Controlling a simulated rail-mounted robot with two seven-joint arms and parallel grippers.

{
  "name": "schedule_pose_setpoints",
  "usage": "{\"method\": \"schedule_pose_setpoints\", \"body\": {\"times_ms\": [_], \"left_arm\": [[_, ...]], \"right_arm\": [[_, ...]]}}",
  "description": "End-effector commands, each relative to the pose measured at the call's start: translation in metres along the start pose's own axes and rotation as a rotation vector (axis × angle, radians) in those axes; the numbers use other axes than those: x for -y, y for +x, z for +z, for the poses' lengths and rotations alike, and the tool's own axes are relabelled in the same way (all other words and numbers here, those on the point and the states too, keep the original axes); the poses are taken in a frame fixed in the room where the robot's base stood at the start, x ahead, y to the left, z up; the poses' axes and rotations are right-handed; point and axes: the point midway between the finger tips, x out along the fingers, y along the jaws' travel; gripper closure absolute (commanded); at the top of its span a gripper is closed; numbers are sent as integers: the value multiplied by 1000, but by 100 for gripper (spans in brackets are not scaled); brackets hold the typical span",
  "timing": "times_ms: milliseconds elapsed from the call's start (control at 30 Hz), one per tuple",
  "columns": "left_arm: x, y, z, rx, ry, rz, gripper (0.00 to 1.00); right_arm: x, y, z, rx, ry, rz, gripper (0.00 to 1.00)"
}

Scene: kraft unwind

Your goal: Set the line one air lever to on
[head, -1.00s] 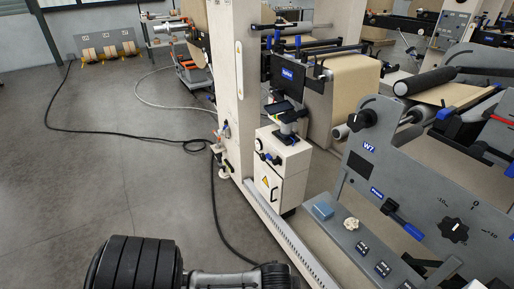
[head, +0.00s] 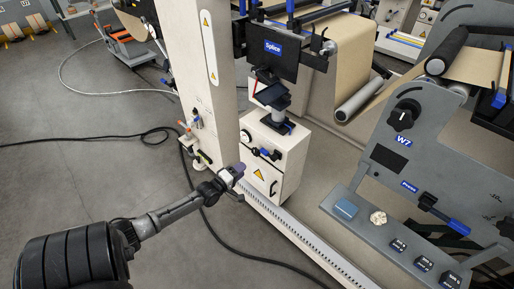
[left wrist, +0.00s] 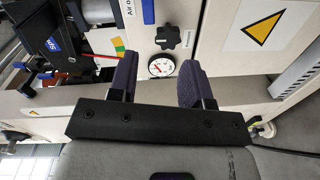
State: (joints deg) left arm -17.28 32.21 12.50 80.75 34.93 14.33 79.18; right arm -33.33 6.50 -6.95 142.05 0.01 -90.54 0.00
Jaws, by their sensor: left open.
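A blue lever (head: 268,154) shows on the front of the white cabinet (head: 284,179) under the Splice screen. In the left wrist view a blue handle (left wrist: 148,12) shows at the top edge, beside a partly cut-off label starting "Air". A black knob (left wrist: 168,37) and a round gauge (left wrist: 161,66) sit beside it. My left gripper (head: 236,172) is in front of the cabinet's left side, below the lever and apart from it. In the left wrist view its purple fingers (left wrist: 156,78) are apart with nothing between them. The lever's exact setting cannot be told. My right gripper is not in view.
A tall white post (head: 208,95) with small valves stands left of the cabinet. The grey W7 panel (head: 430,160) with another blue lever (head: 445,216) is at the right. A floor rail (head: 300,240) runs in front of the cabinet. Cables lie on the floor at the left.

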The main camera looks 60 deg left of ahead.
Motion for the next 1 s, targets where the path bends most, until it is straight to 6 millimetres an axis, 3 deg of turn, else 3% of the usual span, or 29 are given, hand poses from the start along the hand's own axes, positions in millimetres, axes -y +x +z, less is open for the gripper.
{"method": "schedule_pose_setpoints", "body": {"times_ms": [133, 367, 1000], "left_arm": [[-10, -1, -1, -7, -144, 66, 55], [-10, 10, -1, -3, -211, 67, 55], [-15, 117, -2, -4, -209, 65, 55]], "right_arm": [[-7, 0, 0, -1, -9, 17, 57], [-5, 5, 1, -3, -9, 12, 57], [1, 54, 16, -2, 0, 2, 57]]}}
